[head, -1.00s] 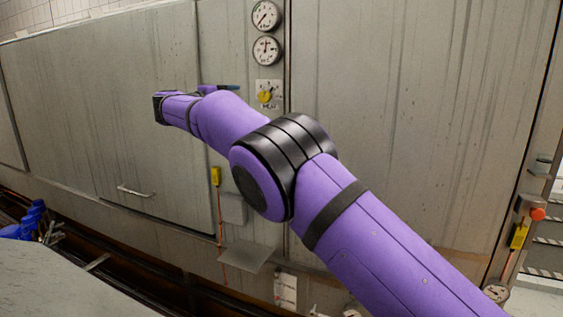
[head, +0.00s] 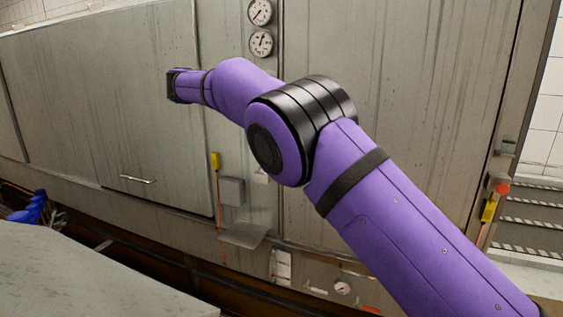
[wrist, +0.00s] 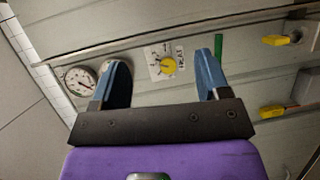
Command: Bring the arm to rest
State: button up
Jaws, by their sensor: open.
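My purple arm reaches from the lower right of the head view up to the left, bent at a black-banded joint. Its far end is near the upper middle, in front of the grey metal cabinet (head: 110,100). The fingers are hidden in the head view. In the wrist view my gripper (wrist: 165,82) shows two blue fingers set wide apart with nothing between them. Beyond the fingers is a yellow dial knob (wrist: 168,66) on a white plate, and a round gauge (wrist: 80,82) partly behind the left finger.
Two gauges (head: 261,28) sit high on the cabinet front. A small metal shelf (head: 243,235) juts out below a grey box (head: 231,191). A grey surface (head: 90,275) fills the lower left, with a blue object (head: 35,208) beyond it. A red button (head: 502,188) is at the right.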

jog(key=s+d+r+m+g+y, duration=0.1)
jog(key=d+r+g, duration=0.1)
jog(key=d, duration=0.8)
jog(key=s+d+r+m+g+y, duration=0.1)
jog(key=s+d+r+g+y, duration=0.1)
jog(key=d, duration=0.8)
jog(key=s+d+m+g+y, duration=0.1)
jog(key=s+d+g+y, duration=0.15)
jog(key=s+d, duration=1)
jog(key=s+d+f+m+y, duration=0.2)
jog(key=s+f, duration=0.3)
jog(key=s, duration=0.6)
jog(key=s+d+f+m+y, duration=0.1)
jog(key=s+f, duration=0.4)
jog(key=s, duration=0.7)
jog(key=s+d+f+m+y, duration=0.2)
jog(key=s+d+f, duration=0.3)
jog(key=s, duration=0.7)
jog(key=shift+d+f+m+y, duration=0.15)
jog(key=shift+f+m+y, duration=0.15)
jog(key=shift+y, duration=0.55)
dwell(0.4)
